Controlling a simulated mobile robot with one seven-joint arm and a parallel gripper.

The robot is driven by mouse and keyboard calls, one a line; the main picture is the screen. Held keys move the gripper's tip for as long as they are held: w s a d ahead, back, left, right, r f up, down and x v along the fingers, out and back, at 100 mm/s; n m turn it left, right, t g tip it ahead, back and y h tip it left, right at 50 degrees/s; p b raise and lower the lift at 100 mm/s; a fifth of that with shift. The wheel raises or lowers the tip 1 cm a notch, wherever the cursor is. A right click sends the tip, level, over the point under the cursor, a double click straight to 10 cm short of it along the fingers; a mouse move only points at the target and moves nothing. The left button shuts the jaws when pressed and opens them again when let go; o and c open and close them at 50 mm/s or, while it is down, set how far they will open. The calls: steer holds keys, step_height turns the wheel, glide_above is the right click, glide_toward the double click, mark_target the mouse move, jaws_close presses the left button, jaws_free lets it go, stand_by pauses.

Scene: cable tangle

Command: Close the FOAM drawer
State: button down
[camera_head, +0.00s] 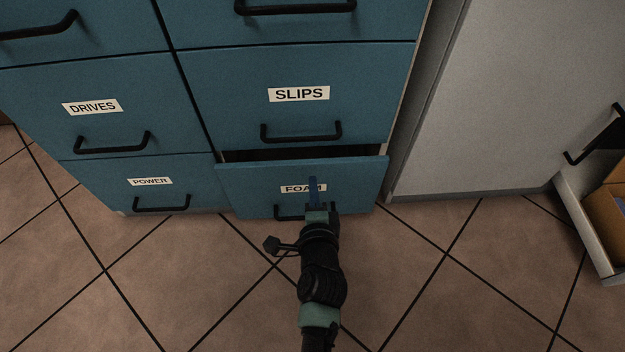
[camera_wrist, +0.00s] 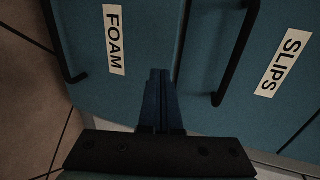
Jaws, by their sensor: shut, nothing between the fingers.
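The FOAM drawer (camera_head: 247,183) is the teal bottom drawer in the right column. It stands partly open, with a dark gap above its front's top edge. Its black handle (camera_head: 287,213) is partly hidden behind my wrist. My gripper (camera_head: 313,179) is shut and empty, with its blue fingers in front of the drawer face, overlapping the end of the FOAM label (camera_head: 292,188). In the wrist view the shut fingers (camera_wrist: 160,72) point at the drawer front (camera_wrist: 150,35), beside the FOAM label (camera_wrist: 115,40). I cannot tell whether the fingertips touch the front.
The SLIPS drawer (camera_head: 300,70) above looks shut, and its handle (camera_head: 301,133) sticks out. The DRIVES drawer (camera_head: 110,85) and POWER drawer (camera_head: 150,170) at left look shut. A grey cabinet (camera_head: 510,90) stands at right, with an open drawer (camera_head: 590,225) holding a cardboard box. The tiled floor in front is clear.

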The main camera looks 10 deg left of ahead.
mark_target(312, 165)
steer(key=shift+w+a+b, duration=0.2)
steer(key=shift+w+b, duration=0.05)
steer(key=shift+w, duration=0.45)
steer(key=shift+w+a+b, duration=0.15)
steer(key=shift+w+b, duration=0.05)
steer(key=shift+w, duration=0.45)
steer(key=shift+w+a+r, duration=0.1)
steer(key=shift+w+a, duration=0.05)
steer(key=shift+w, duration=0.25)
steer(key=shift+w+a, duration=0.2)
steer(key=shift+w, duration=0.6)
